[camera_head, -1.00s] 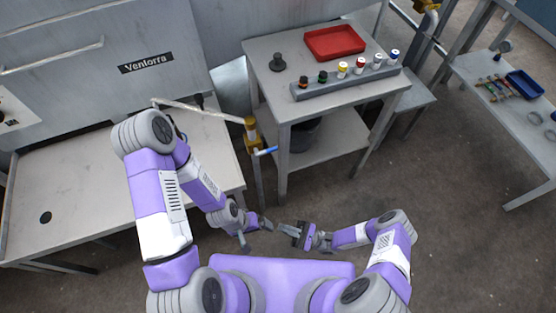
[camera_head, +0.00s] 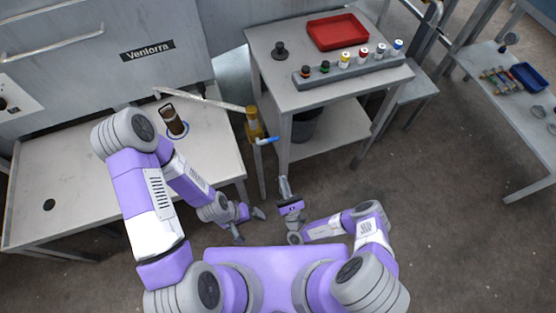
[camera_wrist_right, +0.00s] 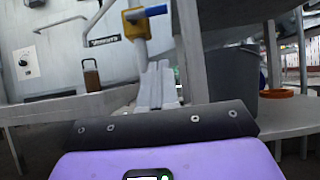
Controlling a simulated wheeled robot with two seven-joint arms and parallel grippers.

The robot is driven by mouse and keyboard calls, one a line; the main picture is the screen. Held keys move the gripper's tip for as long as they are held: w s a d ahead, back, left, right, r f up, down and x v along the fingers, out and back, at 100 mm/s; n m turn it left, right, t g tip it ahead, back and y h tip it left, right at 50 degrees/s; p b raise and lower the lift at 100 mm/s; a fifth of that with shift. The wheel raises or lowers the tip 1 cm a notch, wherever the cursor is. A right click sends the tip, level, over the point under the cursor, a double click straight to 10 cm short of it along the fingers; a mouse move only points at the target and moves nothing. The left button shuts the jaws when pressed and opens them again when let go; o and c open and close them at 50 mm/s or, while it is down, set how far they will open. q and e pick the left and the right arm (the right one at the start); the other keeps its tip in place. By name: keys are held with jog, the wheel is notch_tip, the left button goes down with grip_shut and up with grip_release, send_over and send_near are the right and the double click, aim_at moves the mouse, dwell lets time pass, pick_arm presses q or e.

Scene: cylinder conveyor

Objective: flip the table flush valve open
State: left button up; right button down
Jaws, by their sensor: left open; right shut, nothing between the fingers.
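The flush valve has a yellow body (camera_head: 254,122) and a blue handle (camera_head: 266,140) on a post between the two tables. In the right wrist view the yellow body (camera_wrist_right: 137,32) stands just beyond my fingers, with the blue handle (camera_wrist_right: 146,12) pointing right. My right gripper (camera_head: 283,182) is shut and empty, pointing up the picture, below and slightly right of the handle and apart from it. Its closed fingers show in the wrist view (camera_wrist_right: 156,82). My left gripper (camera_head: 248,225) is open and empty, lower and to the left.
A brown cylinder (camera_head: 173,121) stands on the left table (camera_head: 75,165), partly behind my left arm.

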aim_at(269, 140)
jog(key=s+r+x, duration=0.1)
jog(key=r+x, duration=0.1)
jog(key=x, duration=1)
jog(key=shift+r, duration=0.3)
jog(key=shift+d, duration=0.25)
